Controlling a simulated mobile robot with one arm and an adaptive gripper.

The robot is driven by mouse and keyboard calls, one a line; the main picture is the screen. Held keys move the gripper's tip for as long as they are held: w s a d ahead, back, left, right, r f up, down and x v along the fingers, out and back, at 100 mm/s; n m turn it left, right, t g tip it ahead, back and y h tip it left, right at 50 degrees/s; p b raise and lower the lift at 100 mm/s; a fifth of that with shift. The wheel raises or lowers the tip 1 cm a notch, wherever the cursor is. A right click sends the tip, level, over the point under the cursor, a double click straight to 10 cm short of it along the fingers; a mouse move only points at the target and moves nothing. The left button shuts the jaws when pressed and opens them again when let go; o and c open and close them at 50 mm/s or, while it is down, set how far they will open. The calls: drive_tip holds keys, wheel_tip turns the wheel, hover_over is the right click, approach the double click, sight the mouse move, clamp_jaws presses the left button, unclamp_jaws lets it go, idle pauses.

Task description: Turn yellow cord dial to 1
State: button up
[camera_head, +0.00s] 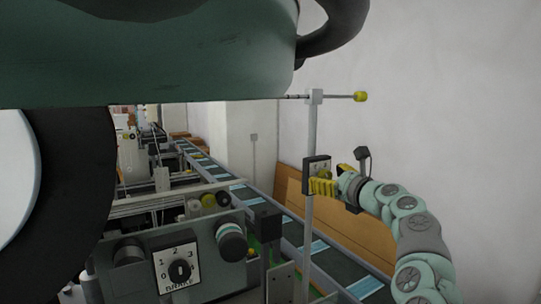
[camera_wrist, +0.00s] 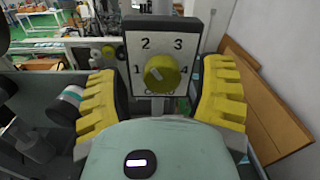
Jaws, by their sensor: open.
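The yellow cord dial (camera_wrist: 161,75) sits on a white plate (camera_wrist: 134,48) with a dark frame, marked 1, 2, 3 and 4, with a partly hidden label below. A short white mark on the knob slants towards upper left, roughly between 1 and 2. In the head view the plate (camera_head: 314,169) is seen side-on, on a grey post. My gripper (camera_wrist: 160,82) is open, with one yellow ribbed finger on each side of the dial and visible gaps between. In the head view my gripper (camera_head: 324,184) is right at the plate; the dial is largely hidden there.
A second panel with a black dial (camera_head: 179,271), marked 1, 2 and 3, stands at the lower left. A conveyor (camera_head: 240,192) runs behind the post. A brown board (camera_head: 340,230) leans on the white wall at the right. A thin yellow-tipped rod (camera_head: 360,96) sticks out above.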

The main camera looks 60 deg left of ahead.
drive_tip(key=shift+w+a+f, duration=0.1)
drive_tip(key=shift+a, duration=0.45)
drive_tip(key=shift+c, duration=0.2)
clamp_jaws()
